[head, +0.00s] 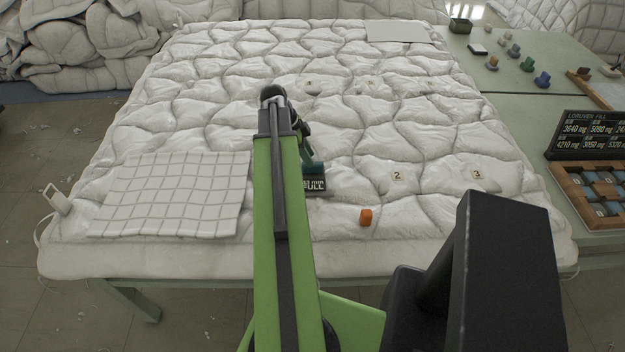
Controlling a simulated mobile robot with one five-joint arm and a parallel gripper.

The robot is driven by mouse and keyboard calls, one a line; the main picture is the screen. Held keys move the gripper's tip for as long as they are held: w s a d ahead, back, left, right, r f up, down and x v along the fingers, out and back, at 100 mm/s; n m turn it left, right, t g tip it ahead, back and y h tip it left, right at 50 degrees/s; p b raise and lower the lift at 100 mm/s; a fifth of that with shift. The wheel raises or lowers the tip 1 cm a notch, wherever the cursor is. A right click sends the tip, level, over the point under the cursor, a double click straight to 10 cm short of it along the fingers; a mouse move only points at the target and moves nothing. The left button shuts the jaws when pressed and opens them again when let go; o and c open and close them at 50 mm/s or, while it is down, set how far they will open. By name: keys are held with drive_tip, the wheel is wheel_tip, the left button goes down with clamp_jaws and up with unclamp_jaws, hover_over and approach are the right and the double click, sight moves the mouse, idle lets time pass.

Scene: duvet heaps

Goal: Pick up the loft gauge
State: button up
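A small dark block with a lit label (315,185), its text partly readable as "mm" and "FULL", sits on the white quilted duvet (190,125) just right of my green arm. It looks like the loft gauge; its left side is hidden by the arm. A dark teal part shows at its top. My gripper (308,152) points down right above it, at the far end of the arm. The fingers are too small and too covered to tell whether they are open or shut, or whether they touch the block.
Number tags 2 (397,177) and 3 (477,174) mark bulges. A checked cloth (170,195) covers the front left. A side table (550,120) holds small pieces, a letter board (588,135) and a wooden tray (562,180).

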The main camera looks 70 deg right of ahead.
sight(313, 175)
drive_tip(key=b+x, duration=0.4)
drive_tip(key=x, duration=0.1)
drive_tip(key=shift+w+a+f, duration=0.1)
drive_tip(key=shift+a, duration=0.05)
drive_tip(key=shift+r, duration=0.2)
clamp_jaws()
idle(0.9)
